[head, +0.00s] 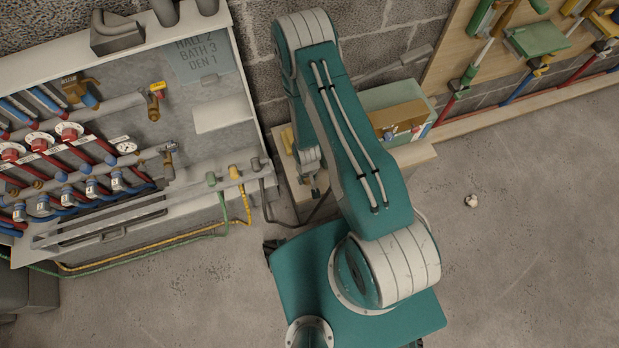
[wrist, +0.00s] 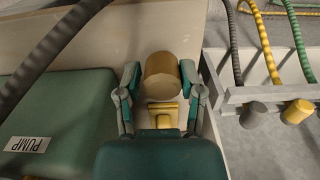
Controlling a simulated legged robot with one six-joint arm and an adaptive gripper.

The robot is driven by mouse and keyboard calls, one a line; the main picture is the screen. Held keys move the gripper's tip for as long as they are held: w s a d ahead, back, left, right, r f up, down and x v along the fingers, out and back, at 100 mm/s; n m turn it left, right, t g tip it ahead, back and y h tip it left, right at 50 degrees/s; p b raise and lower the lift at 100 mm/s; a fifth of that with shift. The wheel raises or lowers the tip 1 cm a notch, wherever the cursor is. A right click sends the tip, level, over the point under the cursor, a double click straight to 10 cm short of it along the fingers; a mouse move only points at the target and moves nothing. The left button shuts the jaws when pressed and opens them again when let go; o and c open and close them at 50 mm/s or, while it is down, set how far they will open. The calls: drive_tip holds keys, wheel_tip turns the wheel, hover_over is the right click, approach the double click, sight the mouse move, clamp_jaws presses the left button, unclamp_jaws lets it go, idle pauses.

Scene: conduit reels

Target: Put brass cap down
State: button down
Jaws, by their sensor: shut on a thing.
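The brass cap (wrist: 162,66) is a tan-gold cylinder between the two fingers of my gripper (wrist: 160,84) in the wrist view. The fingers are shut on its sides. A yellow stepped piece (wrist: 164,112) shows just below the cap, nearer my palm; I cannot tell whether it is part of the cap. The pale bench top (wrist: 120,35) lies behind the cap. Whether the cap touches it is not clear. In the head view my gripper (head: 313,186) points down over the bench (head: 415,154), largely behind my arm, and I cannot make out the cap there.
A green case labelled PUMP (wrist: 60,115) stands close left of my gripper in the wrist view. On the right, a grey rail (wrist: 250,95) carries hose ends.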

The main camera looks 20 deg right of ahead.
sight(307, 180)
drive_tip(key=shift+w+f, duration=0.35)
drive_tip(key=shift+f, duration=0.2)
drive_tip(key=shift+w+f, duration=0.35)
drive_tip(key=shift+f, duration=0.2)
drive_tip(key=shift+w+a+f, duration=0.2)
drive_tip(key=shift+f, duration=0.1)
wheel_tip(307, 180, down, 3)
drive_tip(key=shift+w+d+f, duration=0.1)
drive_tip(key=shift+w+d, duration=0.05)
drive_tip(key=shift+d+f, duration=0.1)
drive_tip(key=shift+d, duration=0.2)
drive_tip(key=shift+c, duration=1.1)
unclamp_jaws()
drive_tip(key=shift+a, duration=0.35)
drive_tip(key=shift+d, duration=0.25)
